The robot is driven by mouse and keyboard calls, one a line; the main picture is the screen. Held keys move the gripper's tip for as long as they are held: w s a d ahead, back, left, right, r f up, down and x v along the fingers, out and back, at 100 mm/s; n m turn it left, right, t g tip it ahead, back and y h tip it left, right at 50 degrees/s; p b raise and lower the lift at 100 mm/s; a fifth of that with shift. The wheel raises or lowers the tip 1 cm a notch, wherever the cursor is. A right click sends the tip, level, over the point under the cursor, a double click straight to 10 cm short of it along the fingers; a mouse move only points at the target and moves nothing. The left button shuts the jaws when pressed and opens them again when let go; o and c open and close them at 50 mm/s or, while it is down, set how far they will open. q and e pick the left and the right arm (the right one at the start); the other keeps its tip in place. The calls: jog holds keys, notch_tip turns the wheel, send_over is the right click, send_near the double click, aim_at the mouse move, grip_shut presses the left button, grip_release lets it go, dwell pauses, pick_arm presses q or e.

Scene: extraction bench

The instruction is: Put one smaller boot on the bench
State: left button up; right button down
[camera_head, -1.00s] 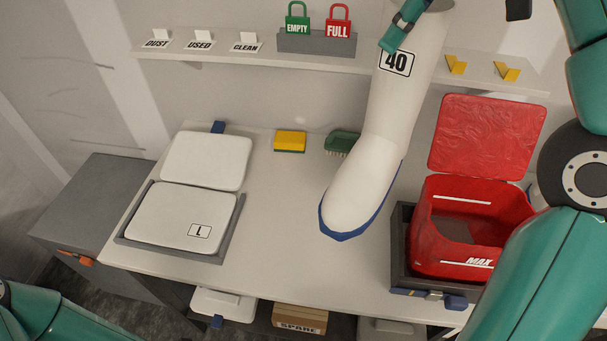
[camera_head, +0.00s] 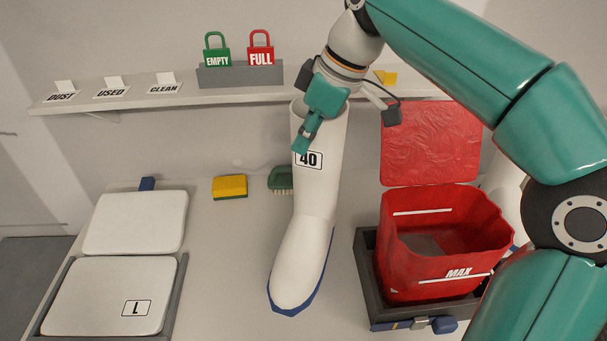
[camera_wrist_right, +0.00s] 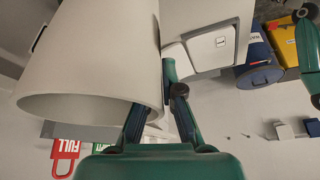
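A tall white boot (camera_head: 312,210) marked 40, with a blue sole, is upright on or just above the middle of the bench (camera_head: 225,265), toe toward me; any gap under its sole cannot be told. My right gripper (camera_head: 312,120) is at the top of its shaft, one teal finger down the outside by the label. In the right wrist view the boot's open shaft (camera_wrist_right: 90,60) fills the left, one finger at its rim and the other along its outside; the gripper is shut on the shaft wall. My left gripper is out of view.
A red lidded bin (camera_head: 440,255) in a grey tray stands right of the boot. A white box marked L (camera_head: 100,290) is at left. A yellow sponge (camera_head: 229,187) and green brush (camera_head: 281,178) lie behind. The shelf (camera_head: 130,97) holds signs and padlocks.

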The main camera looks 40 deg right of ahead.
notch_tip(320, 180, down, 5)
jog(key=shift+f+b, duration=0.15)
jog(key=shift+b, duration=0.3)
jog(key=c, duration=1.8)
grip_release()
jog(key=shift+f, duration=0.15)
jog(key=o, duration=0.5)
jog(key=p+v, duration=0.2)
jog(key=v, duration=0.9)
jog(key=shift+w, duration=0.15)
jog(key=shift+s+d+r, duration=0.15)
jog(key=shift+s+r, duration=0.1)
jog(key=shift+r, duration=0.3)
